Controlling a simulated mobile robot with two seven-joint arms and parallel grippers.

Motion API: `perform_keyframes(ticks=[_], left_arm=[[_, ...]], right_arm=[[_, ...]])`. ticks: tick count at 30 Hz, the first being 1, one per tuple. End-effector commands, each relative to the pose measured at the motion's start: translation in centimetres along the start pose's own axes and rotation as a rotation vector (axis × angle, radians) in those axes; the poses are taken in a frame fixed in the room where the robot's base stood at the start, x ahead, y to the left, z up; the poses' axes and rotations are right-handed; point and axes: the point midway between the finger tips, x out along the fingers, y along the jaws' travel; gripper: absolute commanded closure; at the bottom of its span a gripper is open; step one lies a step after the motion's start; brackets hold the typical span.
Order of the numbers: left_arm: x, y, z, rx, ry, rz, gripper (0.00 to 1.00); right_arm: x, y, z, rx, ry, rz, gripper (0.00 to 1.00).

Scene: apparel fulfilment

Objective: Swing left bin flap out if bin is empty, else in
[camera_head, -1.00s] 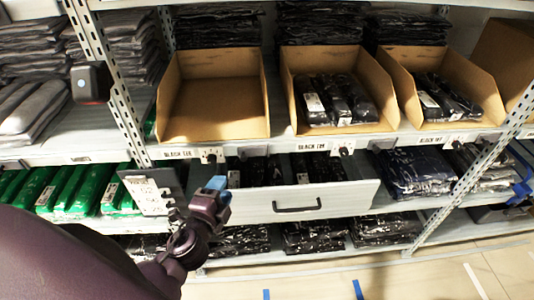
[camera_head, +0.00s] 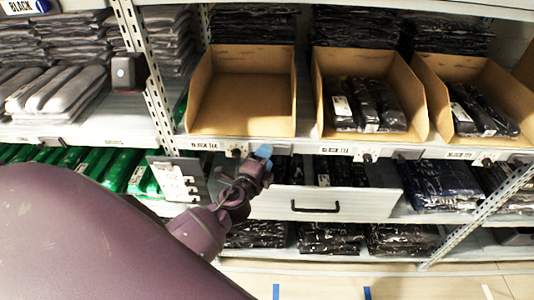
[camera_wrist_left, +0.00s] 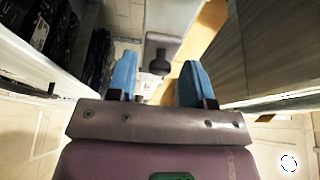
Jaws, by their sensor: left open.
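The left cardboard bin (camera_head: 240,100) stands on the middle shelf in the head view, and its bare bottom shows it empty. On the shelf edge below it is a small white plate with a dark knob (camera_head: 236,152); I cannot tell if this is the flap or which way it is swung. My left gripper (camera_head: 262,154) is just right of that knob, at the shelf edge. In the left wrist view my blue fingers (camera_wrist_left: 160,80) are open and apart, with a dark grey knob-like part (camera_wrist_left: 160,62) beyond and between them. My right gripper is out of view.
The middle bin (camera_head: 419,110) and right bin (camera_head: 430,85) hold black packaged garments. An open drawer with a white front (camera_head: 350,202) juts out below the shelf, under my left gripper. A metal upright (camera_head: 155,75) stands left of the bins.

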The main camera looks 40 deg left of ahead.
Motion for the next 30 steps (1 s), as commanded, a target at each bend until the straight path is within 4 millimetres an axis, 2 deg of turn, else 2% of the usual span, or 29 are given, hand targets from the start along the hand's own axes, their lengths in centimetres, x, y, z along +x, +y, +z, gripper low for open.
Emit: perform_keyframes(ticks=[6, 15, 24, 30], left_arm=[[1.4, 0.0, 0.0, 0.001, 0.000, 0.000, 0.53], [1.5, 0.0, 0.0, 0.001, 0.000, 0.000, 0.53], [1.5, 0.0, 0.0, 0.000, 0.000, 0.000, 0.99], [1.5, 0.0, 0.0, 0.000, -0.001, 0.001, 1.00]], right_arm=[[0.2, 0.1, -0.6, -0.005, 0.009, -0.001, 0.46], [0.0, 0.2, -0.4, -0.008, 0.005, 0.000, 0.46], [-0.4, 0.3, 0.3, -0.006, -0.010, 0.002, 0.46], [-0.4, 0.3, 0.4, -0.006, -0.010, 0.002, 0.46]])
